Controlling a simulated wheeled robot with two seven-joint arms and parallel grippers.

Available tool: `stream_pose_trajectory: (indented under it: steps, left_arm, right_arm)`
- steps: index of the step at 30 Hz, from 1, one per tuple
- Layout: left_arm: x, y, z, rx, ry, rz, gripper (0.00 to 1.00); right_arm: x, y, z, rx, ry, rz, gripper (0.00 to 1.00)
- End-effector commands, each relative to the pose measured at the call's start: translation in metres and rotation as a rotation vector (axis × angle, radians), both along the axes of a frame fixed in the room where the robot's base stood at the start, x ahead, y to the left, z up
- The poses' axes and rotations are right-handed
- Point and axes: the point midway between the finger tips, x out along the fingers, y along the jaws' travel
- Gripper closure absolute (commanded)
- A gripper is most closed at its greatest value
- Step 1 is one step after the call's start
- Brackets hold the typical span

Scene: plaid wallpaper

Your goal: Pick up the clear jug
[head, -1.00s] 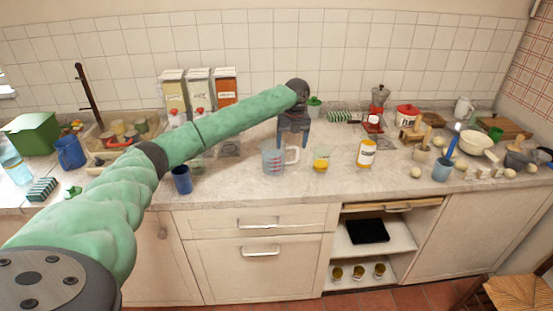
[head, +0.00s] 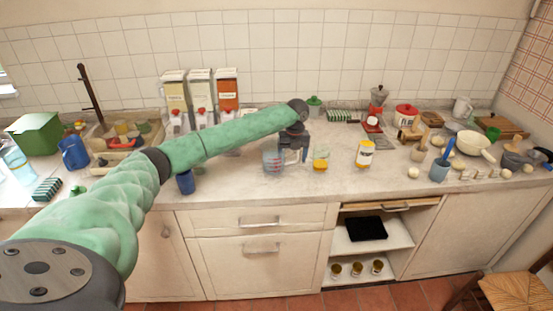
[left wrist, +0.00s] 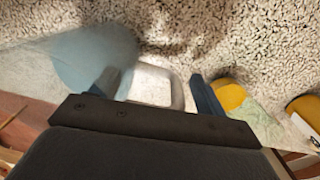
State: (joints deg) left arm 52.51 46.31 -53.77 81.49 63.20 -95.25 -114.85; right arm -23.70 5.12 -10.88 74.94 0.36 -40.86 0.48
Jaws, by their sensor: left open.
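The clear jug (head: 272,161) stands upright near the front edge of the counter, with red markings on its side. Its handle is on the right, partly covered by my gripper in the head view. My left gripper (head: 292,155) is open, low over the jug's handle. In the left wrist view the fingers (left wrist: 155,90) are spread, with the pale handle (left wrist: 152,86) between them and the bluish jug body (left wrist: 95,58) on the left. I cannot tell whether the fingers touch the handle. My right gripper is not in view.
A small jar with yellow contents (head: 320,161) stands just right of the gripper, and a white and yellow bottle (head: 365,153) beyond it. A dark blue cup (head: 185,182) is left, partly behind my arm. Dispensers (head: 200,92) stand at the wall. Bare counter (head: 240,190) lies in front.

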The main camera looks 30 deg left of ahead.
Motion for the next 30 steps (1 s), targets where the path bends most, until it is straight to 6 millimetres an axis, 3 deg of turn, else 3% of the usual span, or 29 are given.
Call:
stream_pose_trajectory:
  steps: [2, 10, 30]
  left_arm:
    - [0.0, 0.0, 0.0, 0.0, 0.0, 0.0, 0.3]
    - [0.0, 0.0, 0.0, 0.0, 0.0, 0.0, 0.83]
    - [0.0, 0.0, 0.012, -0.001, -0.002, 0.0, 0.83]
  right_arm:
    - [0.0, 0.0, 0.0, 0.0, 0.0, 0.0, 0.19]
    - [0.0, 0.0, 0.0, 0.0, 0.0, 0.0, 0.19]
    - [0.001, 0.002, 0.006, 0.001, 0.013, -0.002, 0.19]
